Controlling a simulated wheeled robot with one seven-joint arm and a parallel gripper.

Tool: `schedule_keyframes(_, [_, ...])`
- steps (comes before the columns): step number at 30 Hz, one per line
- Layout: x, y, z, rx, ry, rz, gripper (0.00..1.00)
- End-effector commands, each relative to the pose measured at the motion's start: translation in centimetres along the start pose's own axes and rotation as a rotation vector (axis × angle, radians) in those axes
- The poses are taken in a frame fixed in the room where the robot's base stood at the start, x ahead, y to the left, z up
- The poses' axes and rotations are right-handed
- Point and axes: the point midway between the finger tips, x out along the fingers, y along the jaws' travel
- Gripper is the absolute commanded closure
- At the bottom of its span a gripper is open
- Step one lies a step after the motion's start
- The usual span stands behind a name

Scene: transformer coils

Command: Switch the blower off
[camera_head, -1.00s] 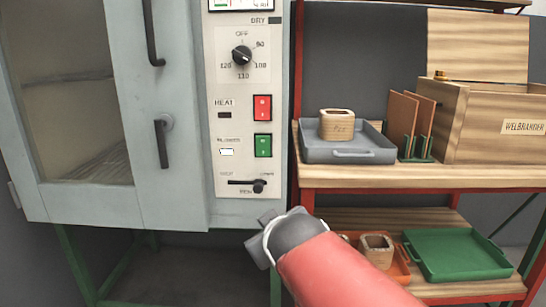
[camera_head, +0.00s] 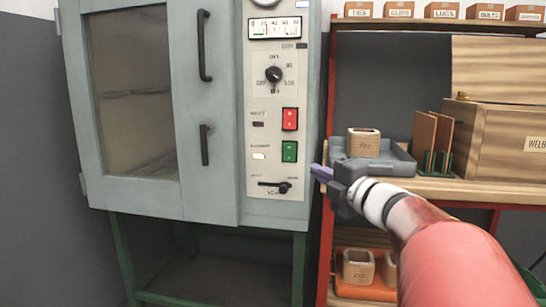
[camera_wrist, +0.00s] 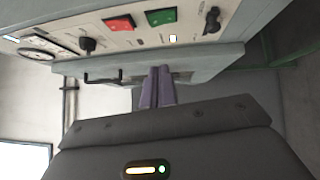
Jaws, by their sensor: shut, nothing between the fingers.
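The oven's control panel (camera_head: 259,140) faces me in the head view. A green rocker switch (camera_head: 289,151) sits below a red rocker switch (camera_head: 290,119). Beside the green one is a lit white lamp (camera_head: 259,156) under a small blurred label; the lamp beside the red one is dark. The wrist view also shows the green switch (camera_wrist: 161,17), the red switch (camera_wrist: 118,24) and the lit lamp (camera_wrist: 173,38). My gripper (camera_head: 316,172) is shut and empty, to the right of the panel and slightly below the green switch. Its purple fingers (camera_wrist: 156,88) appear apart from the switches.
A black dial (camera_head: 273,74) and a lever (camera_head: 283,187) are on the same panel. The oven door's handles (camera_head: 205,145) stick out at left. A shelf with a grey tray (camera_head: 399,164) and a wooden box (camera_head: 505,130) stands close at right.

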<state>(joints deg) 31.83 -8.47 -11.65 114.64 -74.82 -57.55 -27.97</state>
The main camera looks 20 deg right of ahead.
Motion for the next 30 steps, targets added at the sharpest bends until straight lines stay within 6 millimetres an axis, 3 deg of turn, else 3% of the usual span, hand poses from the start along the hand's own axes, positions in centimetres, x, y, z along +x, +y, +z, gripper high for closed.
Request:
schedule_keyframes(8, [0.1, 0.0, 0.0, 0.001, 0.0, 0.0, 1.0])
schedule_keyframes(13, [1.2, 0.0, 0.0, 0.001, 0.001, 0.0, 1.0])
schedule_keyframes(26, [9.9, 0.1, 0.0, 0.003, 0.001, 0.0, 1.0])
schedule_keyframes(30, [11.6, 0.1, 1.5, 0.002, -0.003, -0.001, 1.0])
